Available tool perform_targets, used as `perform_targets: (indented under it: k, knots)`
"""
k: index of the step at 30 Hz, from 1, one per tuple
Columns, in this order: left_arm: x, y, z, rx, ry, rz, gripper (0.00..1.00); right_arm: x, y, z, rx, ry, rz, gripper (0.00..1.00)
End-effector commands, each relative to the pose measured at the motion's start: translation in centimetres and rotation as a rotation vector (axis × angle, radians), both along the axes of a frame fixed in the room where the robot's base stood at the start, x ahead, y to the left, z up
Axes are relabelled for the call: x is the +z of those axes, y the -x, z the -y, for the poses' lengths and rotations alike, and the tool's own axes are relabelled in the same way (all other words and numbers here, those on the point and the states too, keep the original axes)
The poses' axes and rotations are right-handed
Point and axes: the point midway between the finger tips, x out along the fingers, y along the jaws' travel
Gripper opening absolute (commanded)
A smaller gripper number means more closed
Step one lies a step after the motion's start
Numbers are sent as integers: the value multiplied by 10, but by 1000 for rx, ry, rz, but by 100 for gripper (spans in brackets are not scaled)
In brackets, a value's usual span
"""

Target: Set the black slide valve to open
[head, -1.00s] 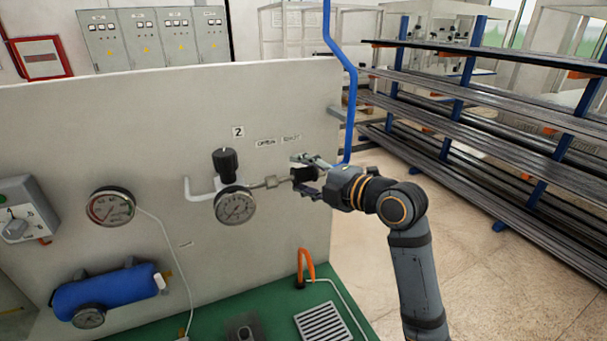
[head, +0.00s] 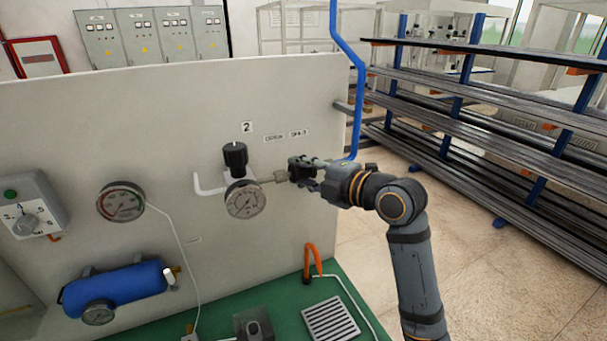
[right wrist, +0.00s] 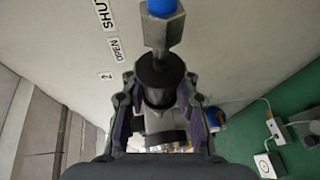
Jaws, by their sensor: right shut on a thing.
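The black slide valve (right wrist: 160,72) is a dark sleeve on the pipe line in front of the upright panel. My right gripper (head: 302,170) has come from the right and is shut on it. In the right wrist view the sleeve sits between the two fingers (right wrist: 160,100). A hex metal fitting (right wrist: 162,32) and a blue hose end lie beyond it. The OPEN label (head: 273,138) and SHUT label (head: 299,133) are on the panel above the valve, OPEN to the left. The gripper hides much of the valve in the head view. My left gripper is not in view.
Left of the valve are a pressure gauge (head: 245,199) and a black knob (head: 235,155). A blue pipe (head: 358,95) rises at the panel's right edge. A green bench top (head: 285,318) lies below. Open floor and a rack (head: 480,120) are to the right.

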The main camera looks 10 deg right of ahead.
Motion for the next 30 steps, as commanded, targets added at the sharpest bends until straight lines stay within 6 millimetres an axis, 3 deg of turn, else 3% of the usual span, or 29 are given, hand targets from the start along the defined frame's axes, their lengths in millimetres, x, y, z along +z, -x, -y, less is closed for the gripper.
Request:
perform_targets:
  k: [7, 8, 13, 17, 23, 30]
  knots:
    - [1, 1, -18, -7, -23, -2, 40, -4, 1, -2, 9, -2, -11, 0]
    - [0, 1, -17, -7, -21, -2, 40, -4, 1, -2, 8, -1, -12, 31]
    - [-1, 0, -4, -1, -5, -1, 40, -3, 1, -1, 6, -1, -10, 53]
    - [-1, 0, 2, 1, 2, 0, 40, -2, 1, -1, 5, -1, -7, 53]
    - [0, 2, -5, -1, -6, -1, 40, -2, 2, 1, 2, 1, -5, 53]
    - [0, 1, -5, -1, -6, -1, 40, 1, 24, 16, 2, 11, -5, 53]
